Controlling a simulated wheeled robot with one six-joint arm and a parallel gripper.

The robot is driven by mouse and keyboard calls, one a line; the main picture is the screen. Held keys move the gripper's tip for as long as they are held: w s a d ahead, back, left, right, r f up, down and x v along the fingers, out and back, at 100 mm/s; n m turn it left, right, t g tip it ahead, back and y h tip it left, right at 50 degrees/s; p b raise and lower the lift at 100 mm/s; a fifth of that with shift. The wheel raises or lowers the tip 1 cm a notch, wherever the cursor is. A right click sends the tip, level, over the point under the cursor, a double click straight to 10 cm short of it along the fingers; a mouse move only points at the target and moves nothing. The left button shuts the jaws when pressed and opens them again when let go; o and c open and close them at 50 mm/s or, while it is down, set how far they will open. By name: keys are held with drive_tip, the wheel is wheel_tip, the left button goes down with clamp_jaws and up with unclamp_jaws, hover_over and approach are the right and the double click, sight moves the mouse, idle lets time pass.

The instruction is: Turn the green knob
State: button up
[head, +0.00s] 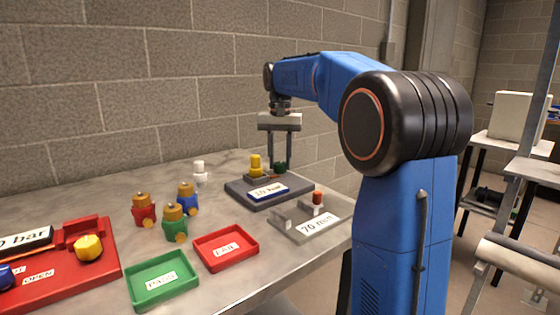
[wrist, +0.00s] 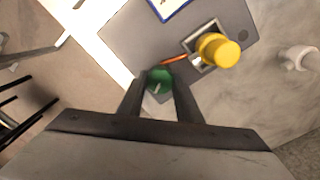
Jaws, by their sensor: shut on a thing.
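The green knob (head: 280,167) sits on the dark grey base plate (head: 241,191) at the back of the table. It also shows in the wrist view (wrist: 159,79) as a round green top with a pale mark. My gripper (head: 281,164) points straight down over it. Its two fingers stand on either side of the knob and are shut on it; in the wrist view my gripper (wrist: 160,84) also reaches the knob. A yellow knob (head: 256,165) stands on the same plate, left of the green one, and an orange pointer (wrist: 174,60) lies between them.
A grey plate marked 70 mm (head: 335,212) with a red-topped part is in front. A green tray (head: 164,297), a red tray (head: 254,263), several brass-topped valves (head: 174,209) and a red block (head: 98,272) stand to the left. The block wall is close behind.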

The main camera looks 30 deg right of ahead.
sight(280, 163)
idle(0.4)
drive_tip(key=o, duration=1)
drive_tip(key=shift+o, duration=0.2)
drive_tip(key=shift+r, duration=0.1)
wheel_tip(280, 163, up, 17)
drive_tip(key=shift+r, duration=0.1)
